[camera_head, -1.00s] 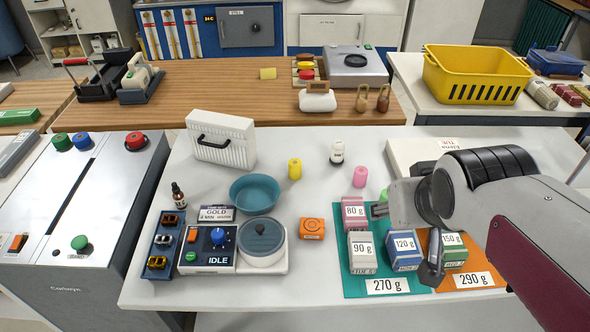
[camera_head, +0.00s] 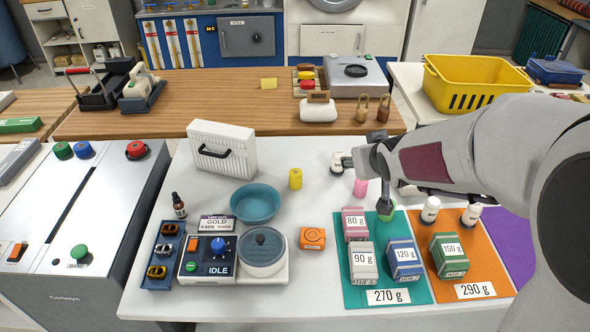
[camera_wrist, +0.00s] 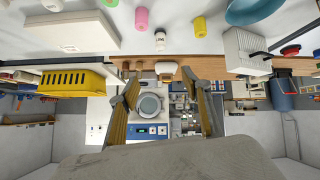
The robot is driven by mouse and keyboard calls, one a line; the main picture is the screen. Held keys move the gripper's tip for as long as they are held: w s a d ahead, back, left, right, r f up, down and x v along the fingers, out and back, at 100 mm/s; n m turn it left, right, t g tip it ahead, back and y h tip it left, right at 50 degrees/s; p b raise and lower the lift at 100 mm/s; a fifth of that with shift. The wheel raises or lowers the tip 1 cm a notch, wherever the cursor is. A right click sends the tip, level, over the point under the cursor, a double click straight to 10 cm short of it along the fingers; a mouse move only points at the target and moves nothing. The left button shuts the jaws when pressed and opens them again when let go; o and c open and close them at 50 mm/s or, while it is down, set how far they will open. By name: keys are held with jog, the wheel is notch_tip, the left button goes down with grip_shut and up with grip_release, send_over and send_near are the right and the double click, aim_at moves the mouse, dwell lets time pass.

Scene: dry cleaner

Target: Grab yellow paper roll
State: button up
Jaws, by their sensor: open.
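The yellow paper roll (camera_head: 295,179) stands upright on the white table, right of the teal bowl. It also shows in the wrist view (camera_wrist: 201,27), near the top edge. My gripper (camera_head: 362,178) is to the right of the yellow roll in the head view, close to the pink roll (camera_head: 361,187) and a small white bottle (camera_head: 338,162). In the wrist view my gripper (camera_wrist: 166,92) has its fingers apart with nothing held between them. The pink roll shows there too (camera_wrist: 141,19). My arm partly hides the table's right side.
The teal bowl (camera_head: 255,204) and white ribbed box (camera_head: 222,150) stand left of the yellow roll. An orange box (camera_head: 312,238) lies in front of it. Labelled weight boxes stand on the green mat (camera_head: 355,295) and orange mat (camera_head: 495,268). Table around the yellow roll is clear.

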jog(key=w+a+f+n+t+y, duration=0.1)
jog(key=w+a+f, duration=0.1)
jog(key=w+f, duration=0.25)
jog(key=w+a+f+n+y, duration=0.1)
jog(key=w+a+f, duration=0.2)
jog(key=w+f, duration=0.15)
jog(key=n+y, duration=0.1)
jog(key=y, duration=0.3)
send_near(297, 173)
jog(key=shift+w+a+f+t, duration=0.2)
jog(key=shift+w+f, duration=0.1)
jog(key=shift+w, duration=0.15)
jog(key=shift+w+a+f+t, duration=0.2)
jog(key=shift+w+f, duration=0.1)
jog(key=shift+w, duration=0.15)
jog(key=shift+a+f, duration=0.3)
jog(key=shift+f, duration=0.1)
jog(key=shift+w, duration=0.1)
jog(key=shift+x, duration=1.25)
jog(key=shift+w, duration=0.1)
jog(key=shift+x, duration=2.5)
jog(key=shift+a+r, duration=0.1)
